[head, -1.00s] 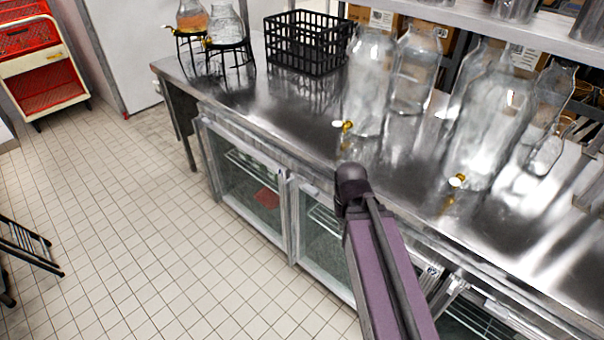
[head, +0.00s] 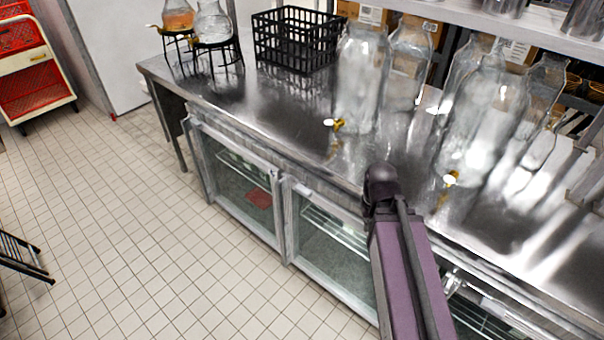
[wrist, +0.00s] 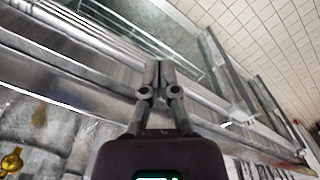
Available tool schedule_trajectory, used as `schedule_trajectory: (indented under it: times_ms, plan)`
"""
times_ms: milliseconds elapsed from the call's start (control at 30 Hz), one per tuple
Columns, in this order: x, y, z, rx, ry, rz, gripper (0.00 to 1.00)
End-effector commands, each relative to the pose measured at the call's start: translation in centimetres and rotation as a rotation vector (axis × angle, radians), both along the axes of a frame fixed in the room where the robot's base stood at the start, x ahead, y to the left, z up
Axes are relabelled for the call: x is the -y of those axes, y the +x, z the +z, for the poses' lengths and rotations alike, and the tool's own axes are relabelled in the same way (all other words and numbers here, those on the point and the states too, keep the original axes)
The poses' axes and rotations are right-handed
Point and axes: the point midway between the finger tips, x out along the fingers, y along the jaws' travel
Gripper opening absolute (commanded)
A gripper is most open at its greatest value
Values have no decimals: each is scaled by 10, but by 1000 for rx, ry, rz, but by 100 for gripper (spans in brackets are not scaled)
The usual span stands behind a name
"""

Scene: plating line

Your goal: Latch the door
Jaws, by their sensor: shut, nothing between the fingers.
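Glass doors with metal frames line the front of the steel counter. In the head view the left door (head: 232,172) and the middle door (head: 325,235) look flush with the front. A right door (head: 482,312) is partly hidden by my arm, and I cannot tell if it stands ajar. No latch can be made out clearly. My gripper (wrist: 152,72) is shut and empty in the wrist view, its fingertips over the counter's front edge and a door's glass (wrist: 145,30). I cannot tell if it touches anything. In the head view my gripper is hidden behind my arm.
The steel counter (head: 290,125) carries several glass dispensers with brass taps (head: 362,85) and a black crate (head: 295,40). The tiled floor (head: 130,215) before the doors is clear. A dark metal rack or chair (head: 22,260) stands at the left edge.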

Motion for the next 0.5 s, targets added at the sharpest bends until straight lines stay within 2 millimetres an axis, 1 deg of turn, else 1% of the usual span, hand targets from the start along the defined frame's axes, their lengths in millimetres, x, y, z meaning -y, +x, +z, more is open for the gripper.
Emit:
schedule_trajectory:
  times_ms: [367,500]
  plan:
    - [0,0,0,0,0,0,0]
    - [-3,6,2,0,0,-9,0]
